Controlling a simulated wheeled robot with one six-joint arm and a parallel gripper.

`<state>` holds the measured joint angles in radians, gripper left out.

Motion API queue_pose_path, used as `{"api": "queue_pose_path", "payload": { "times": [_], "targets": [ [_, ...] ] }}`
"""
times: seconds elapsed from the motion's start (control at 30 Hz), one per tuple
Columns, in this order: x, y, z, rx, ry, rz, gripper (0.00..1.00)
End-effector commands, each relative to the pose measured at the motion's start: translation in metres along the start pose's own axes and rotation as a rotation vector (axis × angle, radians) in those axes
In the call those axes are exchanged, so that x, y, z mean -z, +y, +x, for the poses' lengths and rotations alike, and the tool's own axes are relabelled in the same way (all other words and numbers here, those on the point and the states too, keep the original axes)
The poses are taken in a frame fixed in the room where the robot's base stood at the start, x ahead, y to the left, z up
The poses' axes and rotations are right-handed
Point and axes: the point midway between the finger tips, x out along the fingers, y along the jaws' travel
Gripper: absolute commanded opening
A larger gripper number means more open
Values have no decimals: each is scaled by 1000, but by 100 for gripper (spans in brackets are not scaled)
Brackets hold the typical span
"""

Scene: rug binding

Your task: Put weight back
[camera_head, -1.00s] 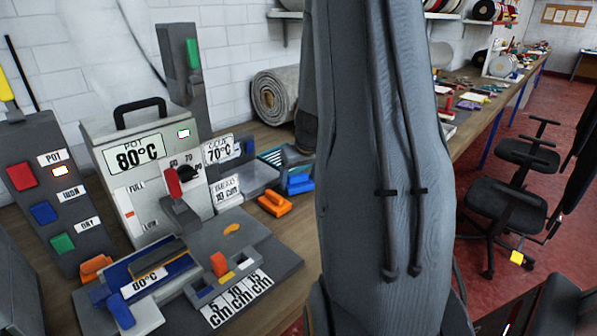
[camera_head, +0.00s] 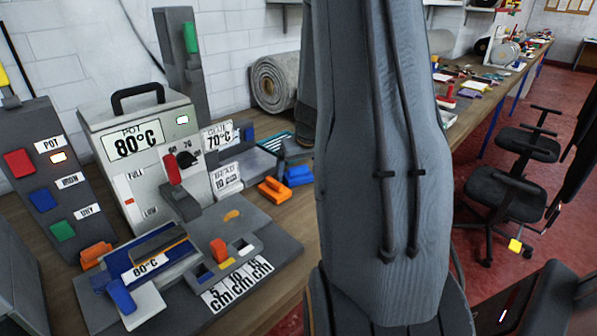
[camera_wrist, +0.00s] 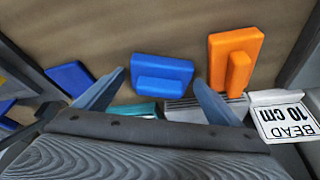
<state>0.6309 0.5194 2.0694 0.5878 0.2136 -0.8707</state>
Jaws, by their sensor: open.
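My gripper (camera_wrist: 159,78) is open in the wrist view, with its two grey-blue fingers spread apart. A blue block with a raised grip (camera_wrist: 162,75) shows between the fingertips; I see nothing clamped, and cannot tell how far it is from the fingers. An orange block of similar shape (camera_wrist: 236,62) lies to its right, outside the fingers. In the head view the orange block (camera_head: 273,190) and the blue block (camera_head: 298,175) lie on the bench near each other. Neither block is labelled as a weight.
A white "BEAD 10 cm" sign (camera_wrist: 288,118) stands right of the blocks. The pot machine (camera_head: 140,170) and switch panel (camera_head: 50,180) stand at left in the head view. A rolled grey rug (camera_head: 275,88) lies behind. Bare bench shows beyond the blocks in the wrist view.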

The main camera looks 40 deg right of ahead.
Motion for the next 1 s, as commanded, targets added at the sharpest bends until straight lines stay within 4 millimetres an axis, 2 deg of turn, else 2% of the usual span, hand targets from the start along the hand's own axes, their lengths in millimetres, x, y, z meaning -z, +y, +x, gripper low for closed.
{"api": "queue_pose_path", "payload": {
  "times": [0.17, 0.23, 0.7, 1.0],
  "targets": [
    [1, 0, -3, 0, -1, 0, 89],
    [2, 0, -11, 0, 3, -2, 89],
    [2, 0, -91, -1, 4, -1, 89],
    [1, 0, -119, 0, 0, 0, 89]
  ]
}}
